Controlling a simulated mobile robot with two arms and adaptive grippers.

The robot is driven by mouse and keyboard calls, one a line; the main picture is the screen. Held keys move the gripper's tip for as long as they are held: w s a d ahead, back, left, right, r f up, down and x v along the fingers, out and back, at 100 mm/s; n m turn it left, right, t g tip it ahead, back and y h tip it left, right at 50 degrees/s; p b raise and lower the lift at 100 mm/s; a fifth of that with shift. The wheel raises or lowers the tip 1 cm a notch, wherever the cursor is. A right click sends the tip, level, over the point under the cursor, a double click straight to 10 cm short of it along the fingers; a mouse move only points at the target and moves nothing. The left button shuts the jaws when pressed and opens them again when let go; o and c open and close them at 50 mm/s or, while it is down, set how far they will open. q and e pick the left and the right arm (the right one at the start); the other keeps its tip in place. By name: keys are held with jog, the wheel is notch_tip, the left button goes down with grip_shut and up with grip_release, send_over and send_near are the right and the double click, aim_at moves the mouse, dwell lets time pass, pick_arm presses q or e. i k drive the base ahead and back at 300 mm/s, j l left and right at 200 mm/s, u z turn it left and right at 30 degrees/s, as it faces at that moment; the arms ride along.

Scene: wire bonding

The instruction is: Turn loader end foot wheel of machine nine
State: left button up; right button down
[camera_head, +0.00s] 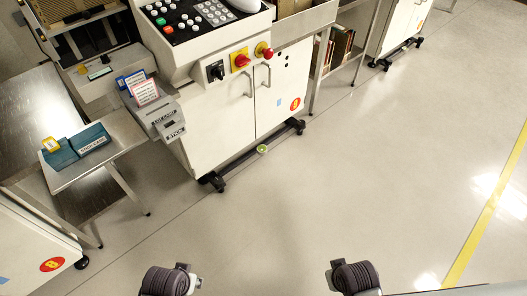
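A white machine cabinet (230,115) stands at the upper middle, with a keypad panel on top and a round red and yellow sticker too small to read. Under it runs a dark base bar with black feet and casters at its ends, the near left one (213,181) and the far right one (296,125). A small green and yellow round piece (262,149) sits low near the middle of this bar; I cannot tell if it is a wheel. Dark ribbed parts of my two arms show at the bottom edge. No gripper fingers are visible, and nothing of mine touches the machine.
A steel side table (128,140) with teal boxes (78,146) stands left of the cabinet. Another white cabinet with a similar sticker (52,264) is at the lower left. A shelf stands behind on the right. The grey floor (340,190) in front is clear, with a yellow line at right.

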aim_at(218, 182)
jog(key=i+l+u, duration=0.35)
jog(key=i+l, duration=0.3)
jog(key=i+l+u, duration=0.35)
jog(key=i+l, duration=0.2)
jog(key=l, duration=0.25)
jog(key=i+l+u, duration=0.2)
jog(key=l, duration=0.25)
